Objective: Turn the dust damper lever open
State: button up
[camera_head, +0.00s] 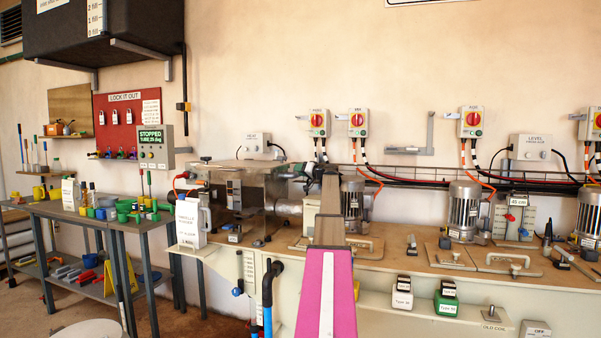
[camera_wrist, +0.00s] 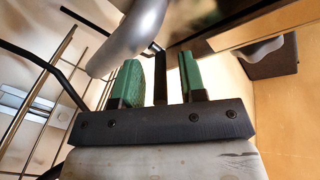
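My gripper (camera_wrist: 163,72) is open in the wrist view, its two green-padded fingers apart. A narrow dark upright bar (camera_wrist: 160,78) shows between the fingers, with a gap on each side. It may be the damper lever, but I cannot tell for sure, nor its exact depth. A rounded grey metal piece (camera_wrist: 125,42) lies beside and beyond the left finger. A silver duct (camera_head: 289,207) runs from the steel box (camera_head: 240,200) toward my arm.
Dark rods (camera_wrist: 50,72) are at the left of the wrist view and a dark-based handle (camera_wrist: 270,60) at the right. In the head view, motors (camera_head: 464,206) and handled wooden lids (camera_head: 480,262) stand on the bench right of my arm. Wall cables run behind.

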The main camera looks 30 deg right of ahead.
grip_shut()
jog(key=shift+s+a+h, duration=0.1)
jog(key=shift+a+h, duration=0.05)
jog(key=shift+h, duration=0.15)
jog(key=shift+a+m+t+h, duration=0.15)
jog(key=shift+a+m+h, duration=0.2)
jog(key=shift+m+h, duration=1.2)
jog(key=shift+a+m+t+h, duration=0.1)
jog(key=shift+a+m+h, duration=0.55)
jog(key=shift+h, duration=1.4)
jog(key=shift+a+m+t+h, duration=0.1)
jog(key=shift+m+t+h, duration=0.05)
jog(key=shift+m+h, duration=1.5)
jog(key=shift+h, duration=0.55)
grip_release()
